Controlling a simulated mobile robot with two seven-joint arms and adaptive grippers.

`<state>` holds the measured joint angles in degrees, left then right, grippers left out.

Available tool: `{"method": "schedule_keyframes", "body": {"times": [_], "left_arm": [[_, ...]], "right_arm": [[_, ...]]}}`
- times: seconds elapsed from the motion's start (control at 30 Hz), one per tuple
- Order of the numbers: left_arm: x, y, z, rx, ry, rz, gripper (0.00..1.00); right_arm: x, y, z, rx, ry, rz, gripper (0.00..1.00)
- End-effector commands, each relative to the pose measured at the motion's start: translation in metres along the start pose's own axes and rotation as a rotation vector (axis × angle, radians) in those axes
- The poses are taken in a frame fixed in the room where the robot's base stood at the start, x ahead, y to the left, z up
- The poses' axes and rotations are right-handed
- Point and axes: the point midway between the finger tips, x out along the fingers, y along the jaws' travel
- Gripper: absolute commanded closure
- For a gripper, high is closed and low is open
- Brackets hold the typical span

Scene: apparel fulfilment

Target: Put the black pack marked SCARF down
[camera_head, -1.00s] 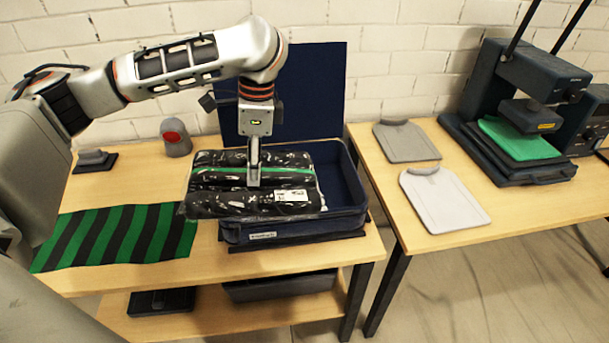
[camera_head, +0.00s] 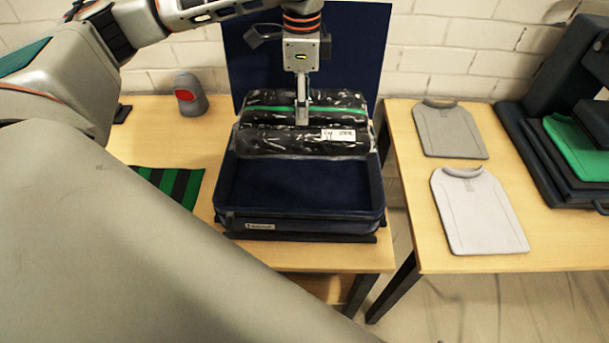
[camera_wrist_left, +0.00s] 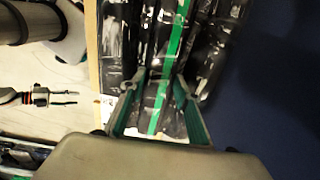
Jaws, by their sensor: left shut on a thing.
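The black pack (camera_head: 300,139) is a shiny wrapped bundle with a green stripe and a small white label, whose print is too small to read. My left gripper (camera_head: 302,117) points straight down and is shut on its middle. The pack also fills the upper middle of the left wrist view (camera_wrist_left: 205,50), between the gripper's fingers (camera_wrist_left: 160,105). It is over the rear half of an open navy case (camera_head: 240,221); I cannot tell whether it touches the case. My right gripper (camera_wrist_left: 62,97) shows small at the left of the wrist view, its fingers apart.
The case's raised lid (camera_head: 350,60) stands behind the pack. The front of the case is empty. A green-and-black striped cloth (camera_head: 172,184) and a grey object with a red spot (camera_head: 189,94) lie left. Grey boards (camera_head: 478,212) and a press (camera_head: 570,100) occupy the right table.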

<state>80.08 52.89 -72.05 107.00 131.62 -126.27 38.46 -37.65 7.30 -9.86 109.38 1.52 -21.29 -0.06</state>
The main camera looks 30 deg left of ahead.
Motion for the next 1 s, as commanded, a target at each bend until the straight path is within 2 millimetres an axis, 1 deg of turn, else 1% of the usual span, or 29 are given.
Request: {"method": "schedule_keyframes", "body": {"times": [0.07, 0.17, 0.37, 0.6, 0.7, 0.8, 0.93, 1.0], "left_arm": [[0.003, 0.0, 0.0, 0.0, -0.001, 0.001, 0.94], [0.017, 0.001, 0.0, 0.0, -0.002, 0.005, 0.94], [0.06, 0.002, 0.001, 0.0, -0.002, 0.007, 0.94], [0.115, 0.002, 0.001, -0.001, -0.002, 0.007, 0.94], [0.134, 0.001, 0.0, -0.002, -0.001, 0.005, 0.94], [0.146, 0.001, 0.0, 0.0, -0.001, 0.003, 0.94], [0.154, 0.0, 0.0, -0.001, 0.001, 0.001, 0.94], [0.161, 0.001, 0.0, -0.002, -0.001, 0.003, 0.94]], "right_arm": [[-0.001, -0.001, 0.001, 0.0, -0.002, -0.001, 0.6], [0.0, -0.001, 0.001, 0.001, -0.002, -0.001, 0.6], [0.0, -0.002, 0.0, 0.005, 0.0, 0.0, 0.6], [0.002, -0.003, -0.004, 0.012, 0.005, 0.001, 0.6], [0.002, -0.003, -0.005, 0.013, 0.007, 0.002, 0.6], [0.002, -0.003, -0.005, 0.013, 0.007, 0.002, 0.6], [0.002, -0.002, -0.005, 0.013, 0.007, 0.002, 0.6], [0.002, -0.002, -0.005, 0.012, 0.007, 0.002, 0.6]]}}
